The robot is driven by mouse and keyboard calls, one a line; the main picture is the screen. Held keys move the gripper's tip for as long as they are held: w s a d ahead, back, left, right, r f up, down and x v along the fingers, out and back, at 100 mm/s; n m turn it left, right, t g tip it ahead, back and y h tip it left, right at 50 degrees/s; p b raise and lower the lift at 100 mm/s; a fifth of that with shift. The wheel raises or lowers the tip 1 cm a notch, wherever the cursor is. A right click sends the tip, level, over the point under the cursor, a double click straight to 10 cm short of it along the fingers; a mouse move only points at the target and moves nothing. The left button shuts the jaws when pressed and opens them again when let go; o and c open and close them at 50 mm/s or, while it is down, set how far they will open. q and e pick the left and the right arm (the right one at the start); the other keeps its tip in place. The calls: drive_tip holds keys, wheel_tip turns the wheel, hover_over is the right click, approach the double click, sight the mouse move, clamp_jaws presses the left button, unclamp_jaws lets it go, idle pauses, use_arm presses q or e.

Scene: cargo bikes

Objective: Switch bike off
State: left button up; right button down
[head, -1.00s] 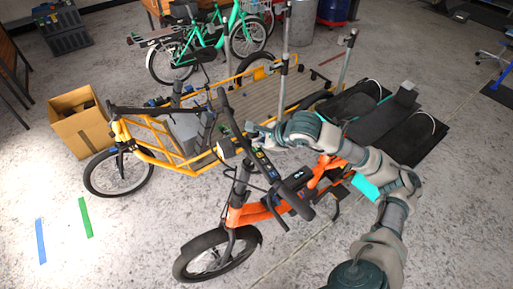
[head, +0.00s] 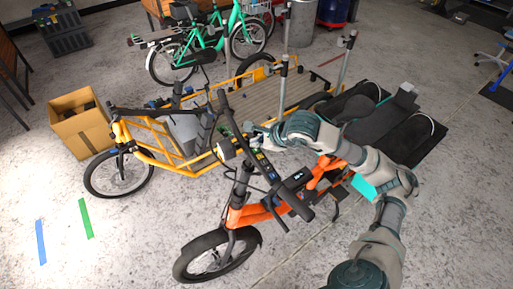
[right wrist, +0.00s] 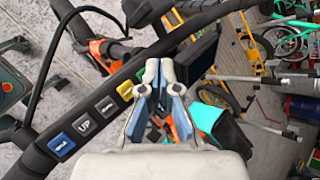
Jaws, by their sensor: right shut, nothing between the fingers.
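The orange bike (head: 240,214) stands in front of me. Its dark handlebar (head: 270,185) runs diagonally and carries a row of buttons and a small display (head: 297,180) with a light mark. In the right wrist view the handlebar (right wrist: 32,134) shows a blue button (right wrist: 61,146), an UP button (right wrist: 84,125), a grey button, a yellow button (right wrist: 126,88) and a green one partly behind the fingers. My right gripper (head: 256,134) is shut and empty, at the handlebar. Its fingertips (right wrist: 162,68) are close to the green button; contact cannot be told. My left gripper is out of view.
A yellow cargo bike (head: 165,152) stands just behind the orange one. A green bike (head: 205,45) is farther back. A cardboard box (head: 82,127) sits at the left. The floor at the front left is clear, with blue and green tape strips.

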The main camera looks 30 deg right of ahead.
sight(257, 149)
drive_tip(key=shift+r, duration=0.25)
wheel_tip(257, 149, up, 5)
drive_tip(key=p, duration=0.3)
drive_tip(key=shift+w+a+p, duration=0.1)
drive_tip(key=shift+p, duration=0.3)
drive_tip(key=shift+f, duration=0.1)
